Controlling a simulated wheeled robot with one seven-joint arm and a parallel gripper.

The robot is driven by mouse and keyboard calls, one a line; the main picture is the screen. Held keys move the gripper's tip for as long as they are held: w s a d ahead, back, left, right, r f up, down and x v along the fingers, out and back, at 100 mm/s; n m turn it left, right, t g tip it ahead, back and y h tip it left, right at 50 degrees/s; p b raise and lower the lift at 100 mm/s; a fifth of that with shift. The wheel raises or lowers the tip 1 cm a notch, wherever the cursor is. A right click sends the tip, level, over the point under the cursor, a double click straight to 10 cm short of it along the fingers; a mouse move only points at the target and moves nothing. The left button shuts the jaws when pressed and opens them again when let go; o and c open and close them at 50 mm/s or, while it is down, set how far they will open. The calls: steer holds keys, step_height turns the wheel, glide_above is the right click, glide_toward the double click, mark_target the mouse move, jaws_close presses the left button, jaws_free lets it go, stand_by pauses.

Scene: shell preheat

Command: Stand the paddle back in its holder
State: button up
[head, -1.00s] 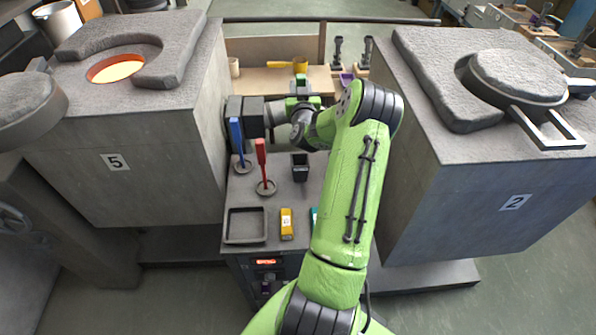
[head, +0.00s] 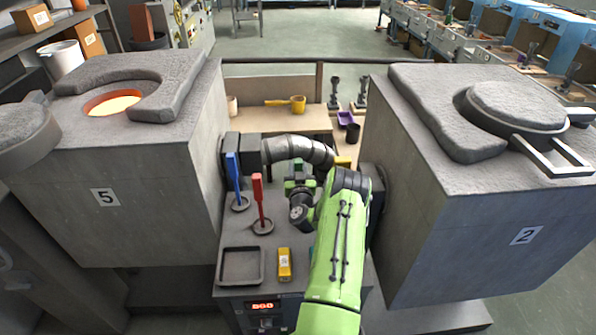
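A blue paddle-like tool (head: 233,168) and a red one (head: 257,192) stand upright on the dark bench top in the head view. Each rises from a round dark base, the blue one's base (head: 240,204) and the red one's base (head: 263,227). I cannot tell from their look which one is the task's paddle or holder. My gripper end (head: 300,208) is just right of the red tool, apart from it, low over the bench. Its fingers are hidden or too small to tell, so I cannot see whether it holds anything. My green arm covers the bench's right part.
An empty square tray (head: 219,268) and a yellow box (head: 284,265) lie at the bench front. Furnace 5 (head: 110,165), its opening glowing, stands left; furnace 2 (head: 460,210) stands right. A grey pipe (head: 298,147) crosses behind the gripper. A yellow ladle (head: 297,104) lies farther back.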

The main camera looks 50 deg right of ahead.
steer(key=shift+f, duration=0.1)
steer(key=o, duration=0.8)
steer(key=shift+o, duration=1.2)
